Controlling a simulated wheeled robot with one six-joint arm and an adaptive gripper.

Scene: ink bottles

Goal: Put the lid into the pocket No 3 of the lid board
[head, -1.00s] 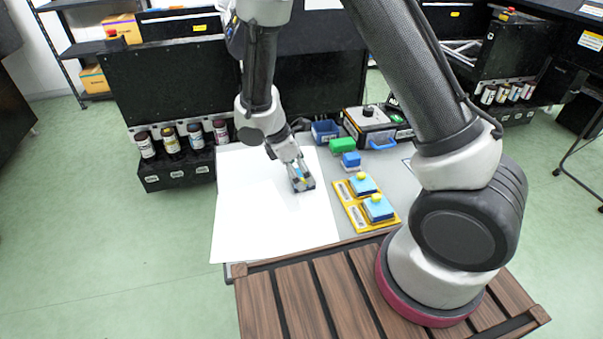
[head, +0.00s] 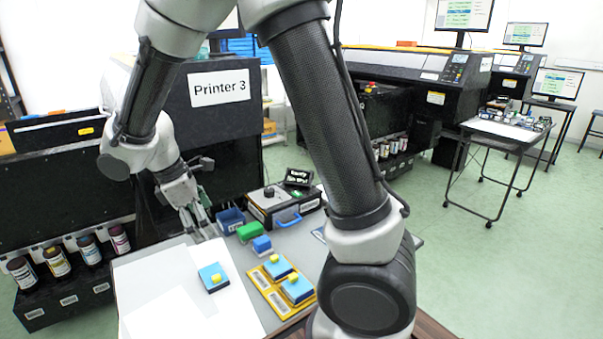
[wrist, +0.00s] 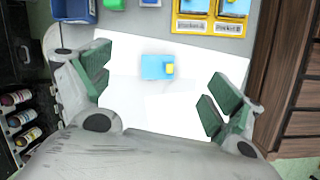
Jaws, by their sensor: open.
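A blue square lid with a yellow knob (head: 212,279) lies on a white sheet on the table. It also shows in the wrist view (wrist: 154,67), between my fingers in the picture but apart from them. My gripper (head: 199,226) is open and empty, raised over the back of the sheet, behind the lid; its spread green-padded fingers show in the wrist view (wrist: 158,90). The yellow lid board (head: 306,304) lies right of the sheet, holding two blue pieces with yellow knobs. The wrist view cuts off the board (wrist: 213,14) at the top; its pocket labels are too small to read surely.
A blue bin (head: 230,220), a green block (head: 249,231) and a blue block (head: 262,244) stand behind the board. A black device with a blue handle (head: 287,219) is behind them. The Printer 3 cabinet (head: 212,130) rises behind my gripper. Bottles (head: 57,262) stand at left.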

